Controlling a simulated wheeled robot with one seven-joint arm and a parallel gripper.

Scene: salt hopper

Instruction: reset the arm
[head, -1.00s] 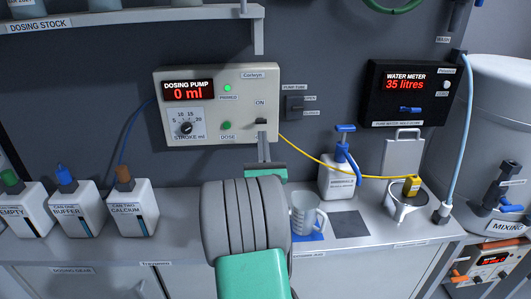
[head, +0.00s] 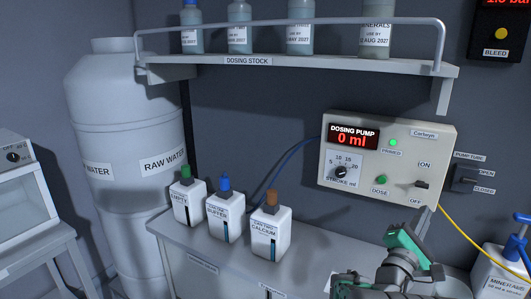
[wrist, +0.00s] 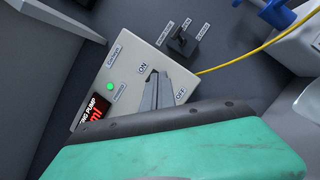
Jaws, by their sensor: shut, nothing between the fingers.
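My gripper (head: 431,212) is at the lower right of the head view, its two grey fingers shut together and empty. The fingertips are just below the black on/off switch (head: 421,185) of the dosing pump (head: 390,160). In the wrist view my gripper (wrist: 154,76) points at the pump's front, between the ON and OFF labels, and covers most of the switch. I cannot tell whether the fingertips touch it. The pump's red display reads 0 ml and its green PRIMED light is lit. My arm is folded low at the bottom right.
The counter holds white bottles, among them the buffer bottle (head: 224,218) and the calcium bottle (head: 271,231). A dosing stock shelf (head: 300,70) juts out above. The raw water tank (head: 125,130) stands at the left. A pump tube valve (head: 466,180) and a blue-handled minerals bottle (head: 497,265) are to the right.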

